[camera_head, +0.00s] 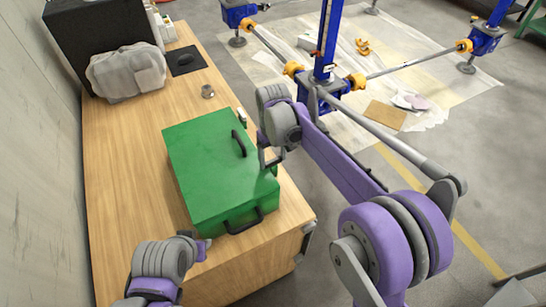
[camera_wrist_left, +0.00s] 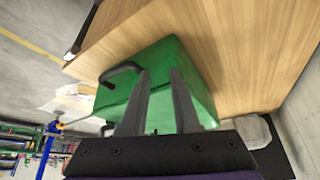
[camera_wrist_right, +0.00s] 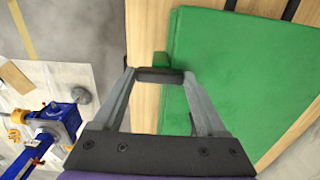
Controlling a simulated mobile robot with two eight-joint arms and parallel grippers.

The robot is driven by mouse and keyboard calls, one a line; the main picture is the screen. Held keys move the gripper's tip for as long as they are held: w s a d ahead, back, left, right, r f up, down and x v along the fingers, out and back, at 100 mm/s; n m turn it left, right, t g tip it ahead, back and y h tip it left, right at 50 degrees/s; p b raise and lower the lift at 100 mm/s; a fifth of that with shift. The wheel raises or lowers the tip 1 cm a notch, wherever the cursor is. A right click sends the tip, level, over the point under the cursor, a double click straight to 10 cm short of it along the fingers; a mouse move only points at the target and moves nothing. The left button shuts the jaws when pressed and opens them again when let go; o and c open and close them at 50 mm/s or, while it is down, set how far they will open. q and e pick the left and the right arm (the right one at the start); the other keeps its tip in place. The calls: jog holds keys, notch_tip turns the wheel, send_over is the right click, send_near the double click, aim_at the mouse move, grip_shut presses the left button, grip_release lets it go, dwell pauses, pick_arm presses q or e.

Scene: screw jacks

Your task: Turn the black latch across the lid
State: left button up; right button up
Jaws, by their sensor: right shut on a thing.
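A green box (camera_head: 215,170) with a closed green lid stands on the wooden table. My right gripper (camera_head: 271,163) is at the box's right edge. In the right wrist view its fingers are shut on a short black bar, the black latch (camera_wrist_right: 160,75), beside the green box (camera_wrist_right: 245,75). In the head view the latch is mostly hidden by the gripper. My left gripper (camera_wrist_left: 161,74) is slightly open and empty near the box's near left corner.
The wooden table (camera_head: 120,190) is clear left of the box. Blue screw jacks (camera_head: 322,88) stand on the floor beyond.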

aim_at(273, 161)
dwell(0.4)
jog(key=o, duration=1.3)
jog(key=shift+s, duration=0.1)
jog(key=shift+r, duration=0.1)
notch_tip(273, 161, up, 11)
jog(key=shift+p, duration=0.3)
jog(key=shift+f, duration=0.2)
